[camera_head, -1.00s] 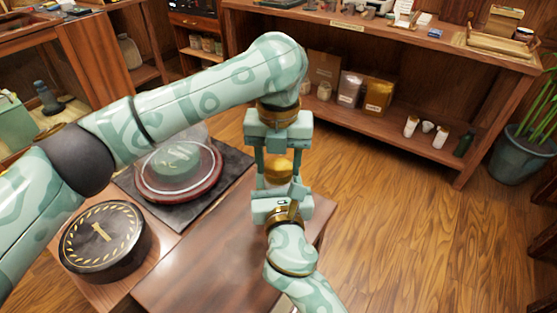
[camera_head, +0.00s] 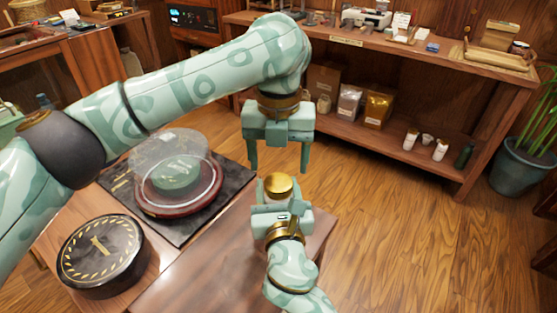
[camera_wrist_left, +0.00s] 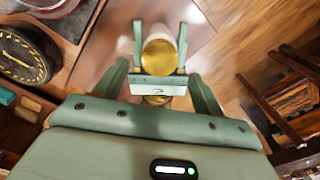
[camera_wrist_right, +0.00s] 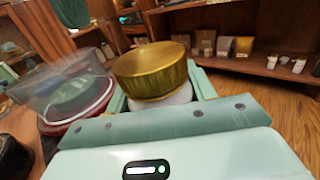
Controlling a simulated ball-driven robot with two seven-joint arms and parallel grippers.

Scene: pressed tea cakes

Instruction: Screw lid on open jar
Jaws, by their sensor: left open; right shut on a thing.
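A gold lid (camera_head: 279,186) sits on top of a pale jar, which shows below the lid in the right wrist view (camera_wrist_right: 165,101). How tightly the lid is on cannot be told. My right gripper (camera_head: 281,208) is shut on the jar from below and holds it over the table's front part. My left gripper (camera_head: 278,165) is open and empty, pointing down just above the lid, apart from it. The left wrist view shows the lid (camera_wrist_left: 160,56) between the right gripper's fingers, with its top face toward the camera.
The wooden table (camera_head: 195,270) lies below. A dark round tin (camera_head: 101,255) and a glass-domed red-rimmed stand (camera_head: 180,205) on a dark slab are to the left. A shelf (camera_head: 400,125) with bags and small jars stands behind. Open floor lies to the right.

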